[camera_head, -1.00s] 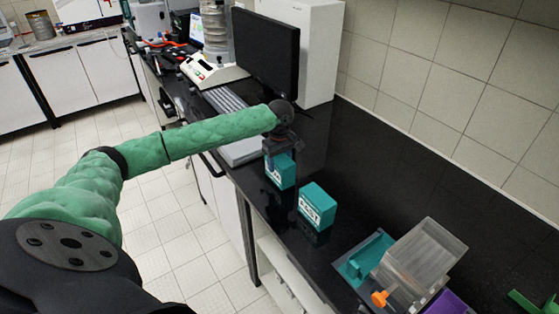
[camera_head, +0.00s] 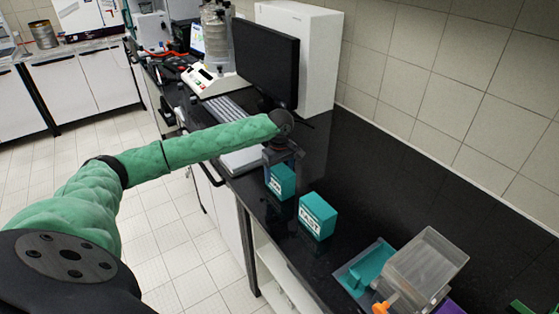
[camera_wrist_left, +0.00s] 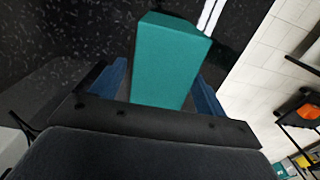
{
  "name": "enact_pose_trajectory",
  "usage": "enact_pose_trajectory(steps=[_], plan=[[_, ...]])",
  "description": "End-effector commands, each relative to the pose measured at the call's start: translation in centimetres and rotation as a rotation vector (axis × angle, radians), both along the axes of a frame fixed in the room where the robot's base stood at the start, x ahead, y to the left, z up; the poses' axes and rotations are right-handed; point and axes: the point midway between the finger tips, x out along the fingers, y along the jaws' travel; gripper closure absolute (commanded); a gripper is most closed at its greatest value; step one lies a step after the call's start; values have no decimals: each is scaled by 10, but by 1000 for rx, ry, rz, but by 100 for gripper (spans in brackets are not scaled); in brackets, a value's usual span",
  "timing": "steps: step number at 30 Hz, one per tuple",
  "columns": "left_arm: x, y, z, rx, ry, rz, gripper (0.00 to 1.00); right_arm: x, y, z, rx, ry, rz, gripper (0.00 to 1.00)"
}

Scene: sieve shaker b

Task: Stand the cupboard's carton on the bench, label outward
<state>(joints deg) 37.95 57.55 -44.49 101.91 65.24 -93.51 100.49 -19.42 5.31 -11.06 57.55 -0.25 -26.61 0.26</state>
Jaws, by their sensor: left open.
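A teal carton (camera_head: 281,181) with a white label stands upright on the black bench (camera_head: 375,180) near its front edge. The label faces the front side of the bench. My left gripper (camera_head: 281,163) is at this carton's back and top. In the left wrist view, the open blue fingers (camera_wrist_left: 155,88) lie on both sides of the teal carton (camera_wrist_left: 168,60). Contact between fingers and carton cannot be told. A second teal carton (camera_head: 318,215), with large lettering on its label, stands just to the right. My right gripper is not in view.
A clear plastic box (camera_head: 425,265) and a teal scoop-like piece in a tray stand at the right. A monitor (camera_head: 265,62), keyboard and white instrument (camera_head: 212,78) are behind the gripper. The bench between cartons and tiled wall is clear.

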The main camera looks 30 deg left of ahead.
Motion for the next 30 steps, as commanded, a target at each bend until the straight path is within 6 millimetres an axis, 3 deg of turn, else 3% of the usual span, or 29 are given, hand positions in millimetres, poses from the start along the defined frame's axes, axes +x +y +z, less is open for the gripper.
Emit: enact_pose_trajectory(steps=[9,19,30], plan=[[1,0,47,-2,-4,0,26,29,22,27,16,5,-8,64],[1,0,99,-1,-4,0,26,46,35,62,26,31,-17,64],[1,0,116,0,0,0,26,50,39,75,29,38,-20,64]])
